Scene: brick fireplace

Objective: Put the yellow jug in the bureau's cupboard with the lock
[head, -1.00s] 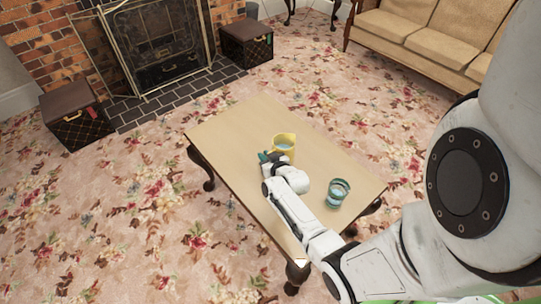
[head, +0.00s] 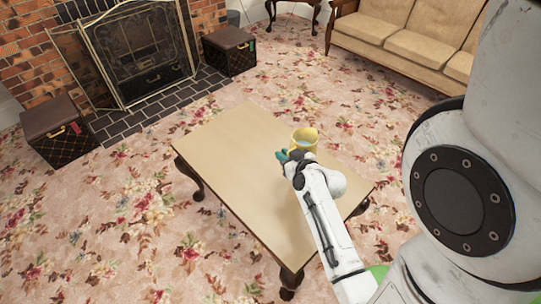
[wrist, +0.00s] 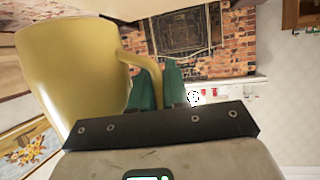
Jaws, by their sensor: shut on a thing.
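The yellow jug (head: 305,139) is at the end of my arm in the head view, over the table's far right edge. It appears lifted off the tabletop. In the wrist view the jug (wrist: 75,60) fills the left side, with its handle by the teal fingers. My gripper (head: 286,156) is shut on the jug's handle; the fingers also show in the wrist view (wrist: 158,88). I cannot identify the bureau or its locked cupboard. A piece of brown wooden furniture (wrist: 299,14) is cut off at the wrist view's top right.
The wooden table (head: 225,150) stands below my arm, its left part bare. Two dark boxes (head: 57,130) (head: 228,51) flank the fireplace screen (head: 140,55). A tan sofa (head: 405,40) stands at the back right. Flowered carpet left of the table is clear.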

